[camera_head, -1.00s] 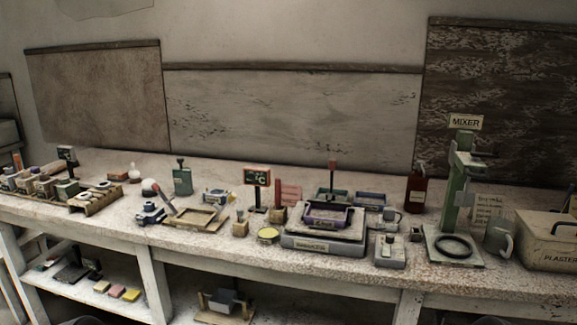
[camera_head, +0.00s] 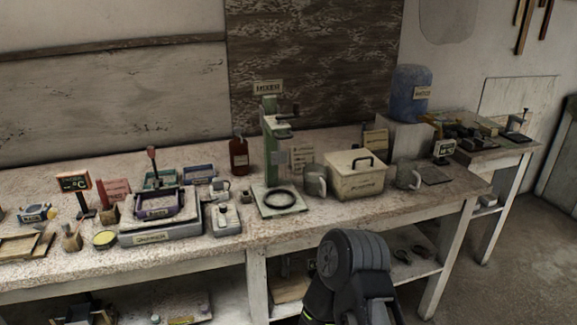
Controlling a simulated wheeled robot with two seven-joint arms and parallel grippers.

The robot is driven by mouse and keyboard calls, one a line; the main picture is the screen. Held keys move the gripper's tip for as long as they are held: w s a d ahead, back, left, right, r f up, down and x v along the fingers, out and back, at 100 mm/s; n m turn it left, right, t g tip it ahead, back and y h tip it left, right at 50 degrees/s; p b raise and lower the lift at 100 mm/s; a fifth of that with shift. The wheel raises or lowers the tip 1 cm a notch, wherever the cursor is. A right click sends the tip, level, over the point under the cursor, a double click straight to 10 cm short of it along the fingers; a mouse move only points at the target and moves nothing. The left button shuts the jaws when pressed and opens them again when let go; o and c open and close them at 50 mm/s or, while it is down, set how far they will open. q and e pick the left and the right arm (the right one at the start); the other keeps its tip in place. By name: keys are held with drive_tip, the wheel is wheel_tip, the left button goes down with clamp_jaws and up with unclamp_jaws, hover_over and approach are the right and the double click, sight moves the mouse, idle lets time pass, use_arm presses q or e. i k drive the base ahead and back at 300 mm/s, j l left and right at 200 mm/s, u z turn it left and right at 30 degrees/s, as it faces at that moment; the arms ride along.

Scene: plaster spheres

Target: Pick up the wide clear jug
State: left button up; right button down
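Two greyish, see-through jugs with handles stand on the long workbench. One jug (camera_head: 314,181) is between the mixer stand and the plaster box. The other jug (camera_head: 407,177) is just right of the plaster box and looks somewhat wider, though I cannot tell for sure which is the wide one. Both look upright. A dark part of my own arm shows at the bottom centre, in front of the bench. No gripper fingers show, and nothing touches either jug.
The green mixer stand (camera_head: 271,155) and cream plaster box (camera_head: 356,176) flank the first jug. A scale (camera_head: 160,230) is further left. A blue water container (camera_head: 410,95) stands behind the second jug. A dark flat mat (camera_head: 435,174) lies to its right. A side table (camera_head: 500,150) adjoins.

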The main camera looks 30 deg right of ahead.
sight(315, 174)
drive_tip(key=z, duration=1.1)
